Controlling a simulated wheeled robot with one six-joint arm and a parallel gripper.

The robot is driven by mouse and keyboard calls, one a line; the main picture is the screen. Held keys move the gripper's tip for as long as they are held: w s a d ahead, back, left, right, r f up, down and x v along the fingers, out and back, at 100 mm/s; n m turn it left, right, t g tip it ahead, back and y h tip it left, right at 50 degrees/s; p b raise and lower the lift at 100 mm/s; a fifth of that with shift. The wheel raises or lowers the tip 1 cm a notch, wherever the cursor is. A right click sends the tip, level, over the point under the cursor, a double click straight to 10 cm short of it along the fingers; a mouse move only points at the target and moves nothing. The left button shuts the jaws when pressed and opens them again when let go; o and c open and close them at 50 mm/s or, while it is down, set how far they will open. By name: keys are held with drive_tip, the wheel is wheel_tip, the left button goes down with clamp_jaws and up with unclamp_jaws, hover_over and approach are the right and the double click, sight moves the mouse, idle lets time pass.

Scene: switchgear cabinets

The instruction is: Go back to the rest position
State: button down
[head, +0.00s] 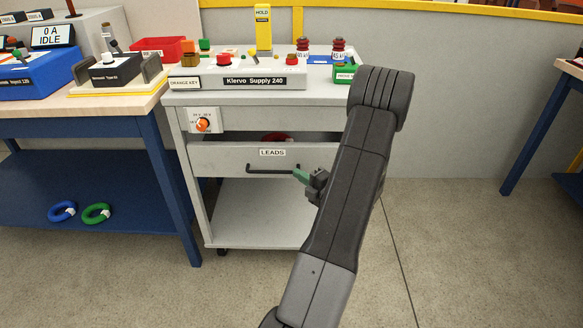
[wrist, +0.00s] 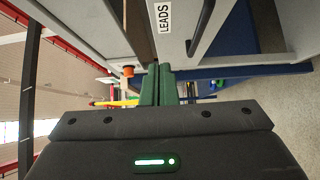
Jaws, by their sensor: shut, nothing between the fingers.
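My gripper (head: 302,176) is in front of the grey cart, by the right end of the LEADS drawer's handle (head: 272,171). Its green fingers are shut with nothing between them; they also show in the wrist view (wrist: 158,86). I cannot tell whether the fingertips touch the handle. The LEADS drawer (head: 225,160) stands partly open, and a dark red thing (head: 277,136) shows in the gap above its front. In the wrist view the drawer front (wrist: 180,30) and its handle (wrist: 202,28) are above the fingers. My dark arm hides the cart's right side.
The cart top holds the Klervo Supply 240 box (head: 240,78), a yellow HOLD sign (head: 263,28) and red insulators (head: 338,47). A blue workbench (head: 150,100) stands left, with blue and green rings (head: 97,213) on its shelf. The floor right of my arm is clear.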

drive_tip(key=shift+s+d, duration=0.2)
drive_tip(key=b, duration=0.2)
approach(272, 151)
drive_tip(key=x, duration=0.4)
drive_tip(key=shift+a+r, duration=0.1)
drive_tip(key=shift+a, duration=0.45)
drive_tip(key=shift+w+r, duration=0.1)
drive_tip(key=shift+w, duration=0.45)
